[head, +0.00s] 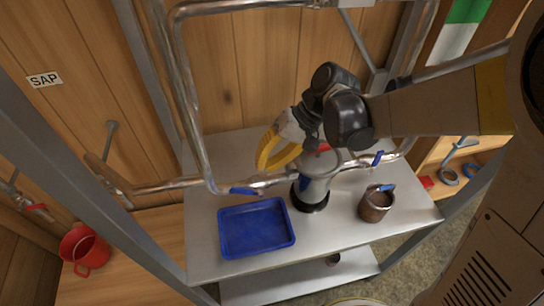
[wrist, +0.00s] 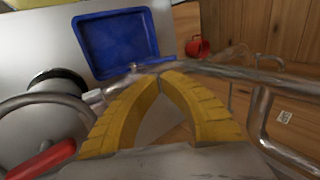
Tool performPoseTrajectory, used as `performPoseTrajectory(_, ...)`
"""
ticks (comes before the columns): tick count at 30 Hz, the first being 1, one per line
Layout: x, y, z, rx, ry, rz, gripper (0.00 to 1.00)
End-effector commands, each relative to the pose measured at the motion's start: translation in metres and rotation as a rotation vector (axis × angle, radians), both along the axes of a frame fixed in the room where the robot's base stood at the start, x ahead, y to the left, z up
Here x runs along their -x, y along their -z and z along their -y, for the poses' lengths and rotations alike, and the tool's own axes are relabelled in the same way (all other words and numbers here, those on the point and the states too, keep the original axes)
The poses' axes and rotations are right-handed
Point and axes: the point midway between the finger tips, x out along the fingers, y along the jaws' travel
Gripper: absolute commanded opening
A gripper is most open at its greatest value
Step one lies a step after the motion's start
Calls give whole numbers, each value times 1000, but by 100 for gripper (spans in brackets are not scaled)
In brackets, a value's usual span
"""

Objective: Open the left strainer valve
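The left strainer valve has a blue lever handle (head: 245,191) on the pipe left of the metal strainer canister (head: 316,184). The handle lies roughly along the pipe. A second blue handle (head: 378,158) is on the pipe to the right of the canister. My gripper (head: 263,168) is above and behind the left handle, apart from it in the head view. Its yellow fingers (wrist: 160,77) meet at the tips in the wrist view, with nothing seen between them.
A blue tray (head: 257,228) and a brown pot (head: 376,204) stand on the metal table (head: 330,245). A red handle (wrist: 42,160) is close by my gripper. Upright pipes (head: 180,85) stand left of it. A red bucket (head: 84,248) is at lower left.

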Motion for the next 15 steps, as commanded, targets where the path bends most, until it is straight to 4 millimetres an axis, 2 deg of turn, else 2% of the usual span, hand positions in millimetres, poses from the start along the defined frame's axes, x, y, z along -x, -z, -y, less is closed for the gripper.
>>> performPoseTrajectory(1, 1, 12, -7, 0, -4, 0, 0)
performPoseTrajectory(6, 6, 41, -26, 0, -2, 0, 0)
performPoseTrajectory(9, 8, 54, -35, 1, -1, 1, 0)
performPoseTrajectory(15, 11, 68, -45, 1, -1, -1, 0)
